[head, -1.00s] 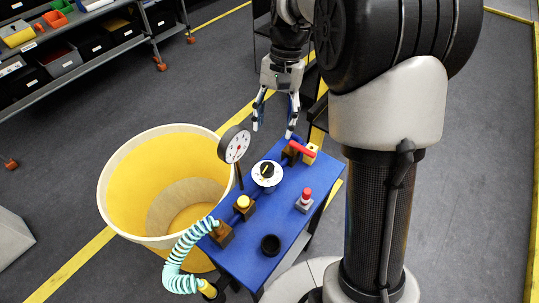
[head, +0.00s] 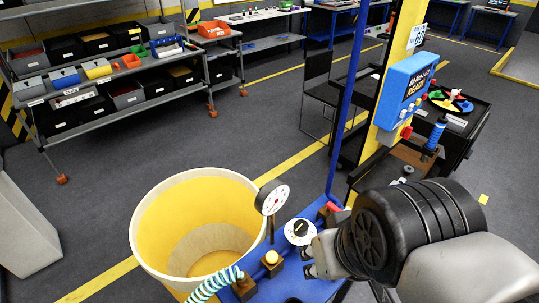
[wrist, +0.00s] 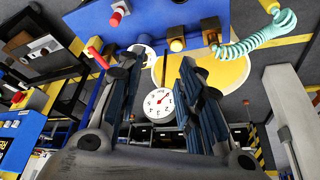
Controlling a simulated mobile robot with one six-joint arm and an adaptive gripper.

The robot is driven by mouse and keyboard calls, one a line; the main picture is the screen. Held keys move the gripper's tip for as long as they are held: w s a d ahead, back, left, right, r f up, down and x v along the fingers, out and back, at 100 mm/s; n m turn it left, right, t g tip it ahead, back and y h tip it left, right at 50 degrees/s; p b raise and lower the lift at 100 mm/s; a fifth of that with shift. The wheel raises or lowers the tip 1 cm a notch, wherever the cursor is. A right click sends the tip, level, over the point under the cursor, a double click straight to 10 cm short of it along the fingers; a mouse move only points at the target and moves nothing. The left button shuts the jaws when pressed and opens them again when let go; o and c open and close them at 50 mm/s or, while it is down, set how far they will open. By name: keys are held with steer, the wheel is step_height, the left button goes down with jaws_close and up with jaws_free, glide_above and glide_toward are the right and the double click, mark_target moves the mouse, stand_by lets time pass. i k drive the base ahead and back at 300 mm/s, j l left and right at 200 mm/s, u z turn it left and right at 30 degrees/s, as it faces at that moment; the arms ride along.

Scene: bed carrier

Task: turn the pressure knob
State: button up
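The pressure knob (head: 299,232) is a white round dial with a black handle on the blue bench (head: 283,276). In the head view my gripper (head: 309,261) is low over the bench, just right of and nearer than the knob. In the wrist view my gripper (wrist: 162,58) is open, with its two dark fingers apart and nothing held between them. A bit of white shows beside the left fingertip, but the knob is mostly hidden there. I cannot tell whether a finger touches it. The gauge (head: 272,198) stands on a stem behind the knob.
A yellow button (head: 271,258) and a ribbed hose (head: 216,283) are left of the knob. A red handle (head: 333,207) lies behind it. A red button (wrist: 117,17) shows in the wrist view. A large yellow bin (head: 195,225) stands left of the bench.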

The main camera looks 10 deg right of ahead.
mark_target(301, 227)
steer(key=l+u, duration=0.25)
steer(key=u, duration=0.25)
steer(key=k+l+u, duration=0.15)
steer(key=u, duration=0.35)
steer(key=k+l+u, duration=0.15)
steer(key=u, duration=0.35)
